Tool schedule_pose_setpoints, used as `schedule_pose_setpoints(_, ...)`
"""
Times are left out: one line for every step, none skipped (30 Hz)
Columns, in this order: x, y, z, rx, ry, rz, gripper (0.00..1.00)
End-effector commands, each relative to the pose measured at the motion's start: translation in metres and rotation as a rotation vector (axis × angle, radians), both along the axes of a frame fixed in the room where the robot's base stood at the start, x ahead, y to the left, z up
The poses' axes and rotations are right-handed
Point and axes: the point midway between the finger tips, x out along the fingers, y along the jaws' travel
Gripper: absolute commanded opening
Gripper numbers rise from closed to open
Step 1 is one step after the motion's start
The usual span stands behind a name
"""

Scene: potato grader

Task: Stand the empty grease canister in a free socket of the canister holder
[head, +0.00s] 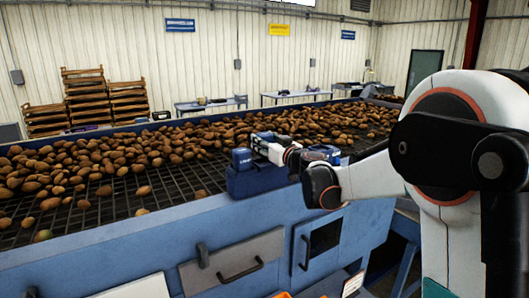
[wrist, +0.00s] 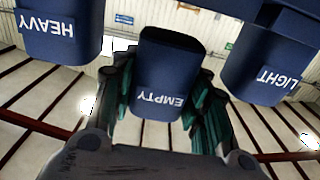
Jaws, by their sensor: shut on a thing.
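In the wrist view, my gripper (wrist: 163,115) has its green-padded fingers on both sides of a dark blue canister labelled EMPTY (wrist: 160,75), shut on it. The label reads upside down there.
In the wrist view, a canister labelled HEAVY (wrist: 58,38) is left of the held one and one labelled LIGHT (wrist: 268,70) is right, both close to my fingers. The grader bed (head: 120,205) bears many potatoes. Tables (head: 295,95) and stacked crates (head: 88,95) stand behind.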

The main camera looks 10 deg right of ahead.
Motion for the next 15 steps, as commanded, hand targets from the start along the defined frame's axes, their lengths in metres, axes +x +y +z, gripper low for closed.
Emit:
schedule_pose_setpoints(0.0,0.0,-0.005,0.0,0.0,0.0,0.17)
schedule_pose_setpoints(0.0,0.0,-0.008,0.0,0.0,0.0,0.17)
schedule_pose_setpoints(0.0,0.0,-0.014,0.0,0.0,0.0,0.17)
schedule_pose_setpoints(0.0,0.0,-0.018,0.0,0.0,0.0,0.17)
schedule_pose_setpoints(0.0,0.0,-0.023,0.0,0.0,0.0,0.17)
schedule_pose_setpoints(0.0,0.0,-0.028,0.0,0.0,0.0,0.17)
schedule_pose_setpoints(0.0,0.0,-0.031,0.0,0.0,0.0,0.17)
schedule_pose_setpoints(0.0,0.0,-0.033,0.0,0.0,0.0,0.17)
schedule_pose_setpoints(0.0,0.0,-0.036,0.0,0.0,0.0,0.17)
schedule_pose_setpoints(0.0,0.0,-0.037,0.0,0.0,0.0,0.17)
schedule_pose_setpoints(0.0,0.0,-0.037,0.0,0.0,0.0,0.17)
schedule_pose_setpoints(0.0,0.0,-0.037,0.0,0.0,0.0,0.17)
schedule_pose_setpoints(0.0,0.0,-0.037,0.0,0.0,0.0,0.17)
schedule_pose_setpoints(0.0,0.0,-0.037,0.0,0.0,0.0,0.17)
schedule_pose_setpoints(0.0,0.0,-0.037,0.0,0.0,0.0,0.17)
